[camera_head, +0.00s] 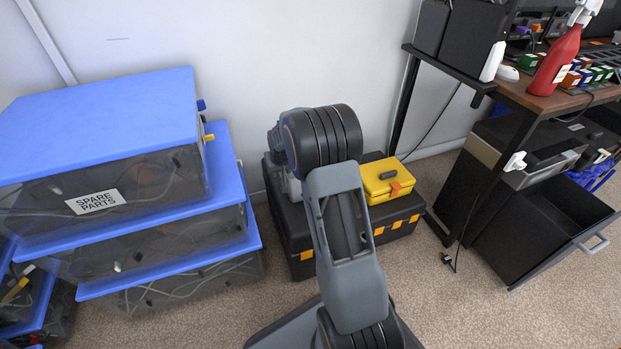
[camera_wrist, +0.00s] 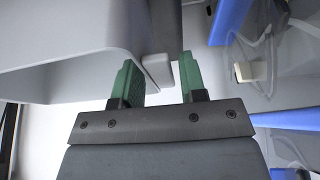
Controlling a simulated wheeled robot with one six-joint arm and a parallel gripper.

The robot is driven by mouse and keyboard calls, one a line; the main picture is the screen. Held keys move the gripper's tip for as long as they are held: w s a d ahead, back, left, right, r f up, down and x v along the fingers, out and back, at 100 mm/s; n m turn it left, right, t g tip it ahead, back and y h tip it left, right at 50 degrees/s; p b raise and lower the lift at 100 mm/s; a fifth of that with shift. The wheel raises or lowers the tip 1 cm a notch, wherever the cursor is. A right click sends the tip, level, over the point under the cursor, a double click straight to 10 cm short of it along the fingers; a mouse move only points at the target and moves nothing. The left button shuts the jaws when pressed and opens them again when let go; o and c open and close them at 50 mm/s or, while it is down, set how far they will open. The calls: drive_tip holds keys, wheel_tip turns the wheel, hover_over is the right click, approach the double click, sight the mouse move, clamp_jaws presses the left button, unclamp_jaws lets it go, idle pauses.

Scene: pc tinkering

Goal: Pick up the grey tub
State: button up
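In the wrist view, the grey tub (camera_wrist: 60,35) fills the upper left, very close, with a smooth pale wall and a rounded edge. My gripper (camera_wrist: 158,75) is open, with two green fingers standing apart. A small pale block (camera_wrist: 158,70) and part of the tub's edge show between or just behind the fingers. I cannot tell whether either finger touches the tub. In the head view my arm hides my gripper and most of the tub. A small pale grey piece, likely the tub, shows beside my arm on the black toolbox (camera_head: 301,240).
A yellow case (camera_head: 386,178) sits on the toolbox, right of my arm. Blue-lidded clear boxes (camera_head: 95,115) are stacked at the left. At the right stands a desk (camera_head: 545,98) with a red spray bottle (camera_head: 556,62) and an open black drawer (camera_head: 540,235). Carpet is free in front.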

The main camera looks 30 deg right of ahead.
clamp_jaws()
idle(0.3)
